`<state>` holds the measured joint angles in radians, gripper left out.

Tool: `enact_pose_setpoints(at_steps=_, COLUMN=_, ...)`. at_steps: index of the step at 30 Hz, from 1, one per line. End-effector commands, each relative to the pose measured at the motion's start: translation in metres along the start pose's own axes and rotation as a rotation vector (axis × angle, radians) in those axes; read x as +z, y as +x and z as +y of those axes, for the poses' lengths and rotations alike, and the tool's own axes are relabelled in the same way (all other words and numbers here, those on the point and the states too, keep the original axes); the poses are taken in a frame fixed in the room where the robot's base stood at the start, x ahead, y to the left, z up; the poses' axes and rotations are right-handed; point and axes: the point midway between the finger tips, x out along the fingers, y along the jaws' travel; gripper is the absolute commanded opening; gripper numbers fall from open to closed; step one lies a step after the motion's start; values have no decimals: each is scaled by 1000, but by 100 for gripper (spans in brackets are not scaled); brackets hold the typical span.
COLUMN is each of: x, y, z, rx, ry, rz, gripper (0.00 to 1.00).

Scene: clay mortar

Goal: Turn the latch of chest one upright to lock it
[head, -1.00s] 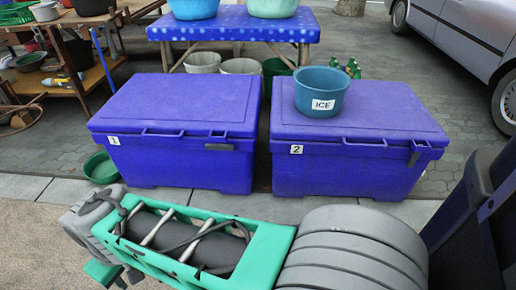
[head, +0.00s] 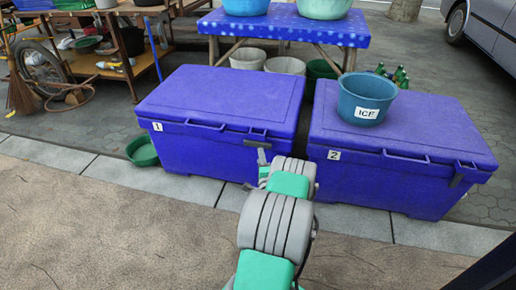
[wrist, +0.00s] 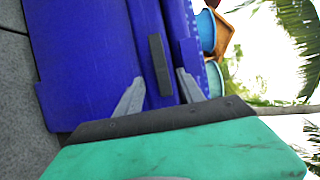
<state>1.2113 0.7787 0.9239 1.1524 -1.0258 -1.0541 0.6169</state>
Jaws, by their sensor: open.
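Chest one (head: 205,155) is a blue cooler with a "1" label, its lid shut. Its latch (head: 257,143) is a dark bar near the right end of the front, lying level along the lid seam. In the wrist view, which is turned sideways, the latch (wrist: 160,64) runs parallel to the seam. My gripper (wrist: 159,88) is open, with its two grey fingers on either side of the latch's near end. I cannot tell whether they touch it. In the head view my gripper (head: 263,158) is just below the latch, partly hidden by my arm.
Chest two (head: 390,175), also blue, stands close on the right, with an ICE bucket (head: 366,99) on its lid. A green basin (head: 142,151) sits left of chest one. A blue table (head: 285,27) stands behind. The pavement in front (head: 90,215) is clear.

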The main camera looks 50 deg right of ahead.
Motion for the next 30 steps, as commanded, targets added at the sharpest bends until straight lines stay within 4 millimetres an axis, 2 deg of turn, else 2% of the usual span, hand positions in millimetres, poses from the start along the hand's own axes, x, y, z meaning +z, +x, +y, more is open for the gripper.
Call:
enact_pose_setpoints(at_steps=6, x=3, y=44, z=0, rx=-4, ry=-8, rz=-6, gripper=45)
enact_pose_setpoints(at_steps=12, x=2, y=67, z=0, rx=-1, ry=-8, rz=-4, gripper=45)
enact_pose_setpoints(at_steps=20, x=1, y=69, z=-2, rx=0, ry=-7, rz=-3, gripper=45)
enact_pose_setpoints(at_steps=30, x=2, y=69, z=-2, rx=0, ry=-8, rz=-4, gripper=17)
